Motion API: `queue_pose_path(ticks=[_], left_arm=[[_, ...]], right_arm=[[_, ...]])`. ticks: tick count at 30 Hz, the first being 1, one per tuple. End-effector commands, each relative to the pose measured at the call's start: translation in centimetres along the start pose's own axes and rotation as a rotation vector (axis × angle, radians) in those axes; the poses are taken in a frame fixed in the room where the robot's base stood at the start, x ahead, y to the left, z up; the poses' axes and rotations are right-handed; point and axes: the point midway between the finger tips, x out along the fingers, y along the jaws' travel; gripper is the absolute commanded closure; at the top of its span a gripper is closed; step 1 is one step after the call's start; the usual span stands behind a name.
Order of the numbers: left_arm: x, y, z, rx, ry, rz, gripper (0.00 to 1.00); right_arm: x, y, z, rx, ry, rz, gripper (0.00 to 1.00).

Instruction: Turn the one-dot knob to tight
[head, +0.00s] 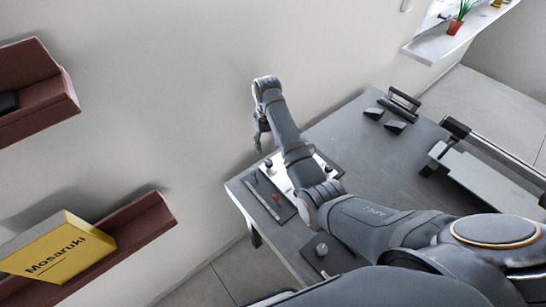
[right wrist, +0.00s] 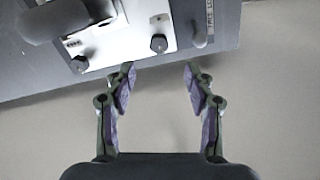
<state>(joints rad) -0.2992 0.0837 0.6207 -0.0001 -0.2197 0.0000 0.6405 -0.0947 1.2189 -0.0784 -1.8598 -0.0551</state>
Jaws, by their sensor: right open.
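A white panel (right wrist: 125,30) on the table edge carries two small dark grey knobs near its edge, one on the right (right wrist: 158,43) and one on the left (right wrist: 79,64) in the right wrist view. In the head view the gripper (head: 260,140) hangs beyond the table edge, and my arm hides much of the panel (head: 280,176). My left gripper is not in view.
Dark blocks (head: 384,121) and a pale device (head: 470,172) stand farther along the table. A wall shelf holds a yellow box (head: 55,247).

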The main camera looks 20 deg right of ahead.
Motion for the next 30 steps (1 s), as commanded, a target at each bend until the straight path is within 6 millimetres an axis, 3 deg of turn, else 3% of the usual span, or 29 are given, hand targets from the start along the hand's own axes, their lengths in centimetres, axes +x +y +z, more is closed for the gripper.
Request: queue_pose_path(ticks=[7,13,25,30], left_arm=[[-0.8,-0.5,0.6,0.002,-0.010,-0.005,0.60],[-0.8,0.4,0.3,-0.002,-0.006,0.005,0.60],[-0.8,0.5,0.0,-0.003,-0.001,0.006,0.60],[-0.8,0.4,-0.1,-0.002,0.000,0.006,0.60]], right_arm=[[5.1,0.1,0.2,0.000,-0.006,0.001,0.46],[8.5,0.1,0.1,0.000,-0.003,0.001,0.46],[9.6,0.1,0.1,0.001,-0.001,0.001,0.46],[9.6,0.1,0.1,0.001,-0.001,0.001,0.69]])
